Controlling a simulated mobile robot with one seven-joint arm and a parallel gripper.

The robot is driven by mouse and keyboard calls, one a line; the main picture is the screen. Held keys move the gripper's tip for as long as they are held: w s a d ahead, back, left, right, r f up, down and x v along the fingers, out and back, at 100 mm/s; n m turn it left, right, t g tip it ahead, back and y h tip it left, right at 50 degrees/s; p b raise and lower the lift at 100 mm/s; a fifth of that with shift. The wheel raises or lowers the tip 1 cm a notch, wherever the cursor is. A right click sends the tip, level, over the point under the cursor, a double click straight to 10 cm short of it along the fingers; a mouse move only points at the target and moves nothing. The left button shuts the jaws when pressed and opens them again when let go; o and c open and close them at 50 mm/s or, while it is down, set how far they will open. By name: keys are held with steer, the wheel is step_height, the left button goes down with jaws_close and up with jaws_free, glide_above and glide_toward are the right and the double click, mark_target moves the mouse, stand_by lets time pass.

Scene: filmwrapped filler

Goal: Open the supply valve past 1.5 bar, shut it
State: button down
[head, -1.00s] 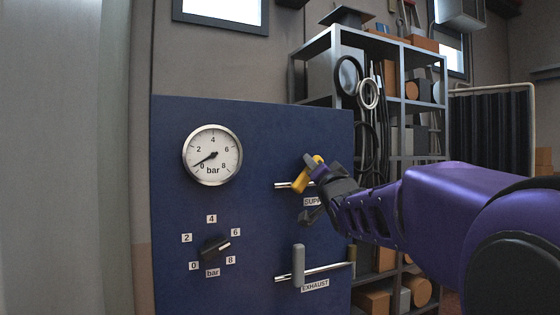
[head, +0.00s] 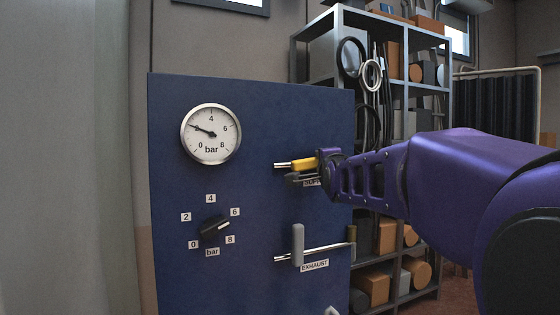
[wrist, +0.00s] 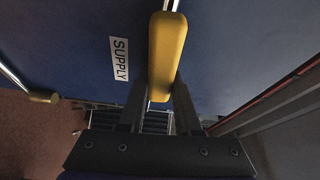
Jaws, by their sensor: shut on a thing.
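The yellow supply valve lever (head: 304,165) lies level, in line with its pipe, on the blue panel (head: 175,270). My gripper (head: 316,168) is shut on the lever from the right. In the wrist view the yellow lever (wrist: 166,50) sits between my fingers (wrist: 160,95), beside the SUPPLY label (wrist: 119,60). In the head view that label is mostly hidden by my gripper. The gauge (head: 211,134) has its needle pointing up and left, over the 2 mark, so it reads about 2 bar.
Below, the grey exhaust lever (head: 298,245) stands upright across its pipe, above the EXHAUST label (head: 315,266). A black knob (head: 214,227) with a bar scale points between 6 and 8. A metal shelf (head: 398,85) with boxes and hoses stands behind the panel, at right.

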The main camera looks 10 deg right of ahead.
steer(key=shift+f, duration=0.1)
stand_by(0.5)
steer(key=c, duration=0.6)
jaws_free()
